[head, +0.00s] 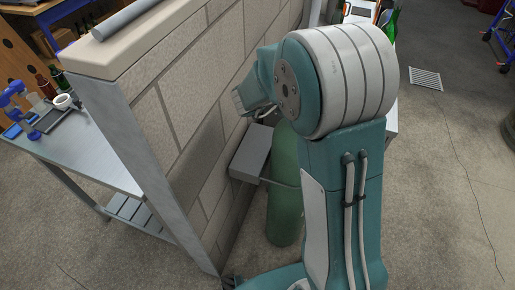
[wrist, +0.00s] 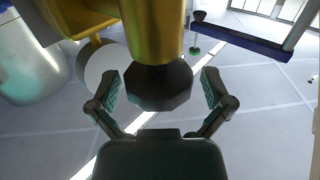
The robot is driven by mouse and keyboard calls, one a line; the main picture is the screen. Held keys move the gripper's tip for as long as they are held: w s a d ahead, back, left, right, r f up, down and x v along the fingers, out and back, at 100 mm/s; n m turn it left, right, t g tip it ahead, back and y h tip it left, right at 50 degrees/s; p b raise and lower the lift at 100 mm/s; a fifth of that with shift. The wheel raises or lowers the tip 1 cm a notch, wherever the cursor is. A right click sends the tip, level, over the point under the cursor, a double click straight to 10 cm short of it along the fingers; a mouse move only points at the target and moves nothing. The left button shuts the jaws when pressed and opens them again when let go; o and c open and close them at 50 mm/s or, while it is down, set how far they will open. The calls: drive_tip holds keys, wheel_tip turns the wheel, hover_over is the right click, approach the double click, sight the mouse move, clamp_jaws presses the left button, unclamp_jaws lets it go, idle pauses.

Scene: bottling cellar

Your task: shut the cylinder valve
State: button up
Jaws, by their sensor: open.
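The green gas cylinder (head: 284,195) stands upright beside the block wall in the head view, partly behind my arm. Its valve top is hidden there by my arm. In the wrist view the valve shows as a yellow brass body (wrist: 153,30) with a dark faceted handwheel (wrist: 158,88) at its end. My gripper (wrist: 160,92) is open, one padded finger on each side of the handwheel. Gaps show between the fingers and the handwheel, so neither seems to touch it. My gripper's fingers cannot be made out in the head view.
The block wall (head: 200,110) stands close left of my arm, with a grey box (head: 251,152) near the cylinder. A metal bench (head: 85,150) with bottles lies beyond the wall. The floor at right (head: 445,170) is clear around a drain grate (head: 426,79).

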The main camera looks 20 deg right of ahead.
drive_tip(key=n+t+y, duration=0.1)
drive_tip(key=n+t, duration=0.1)
drive_tip(key=t, duration=0.1)
drive_tip(key=n+t+y, duration=0.1)
drive_tip(key=n+t, duration=0.1)
drive_tip(key=shift+t+y, duration=0.3)
drive_tip(key=shift+t, duration=0.1)
drive_tip(key=shift+n+t+y, duration=1.8)
drive_tip(key=shift+t+y, duration=0.2)
drive_tip(key=shift+n+t+y, duration=0.3)
drive_tip(key=shift+y, duration=0.1)
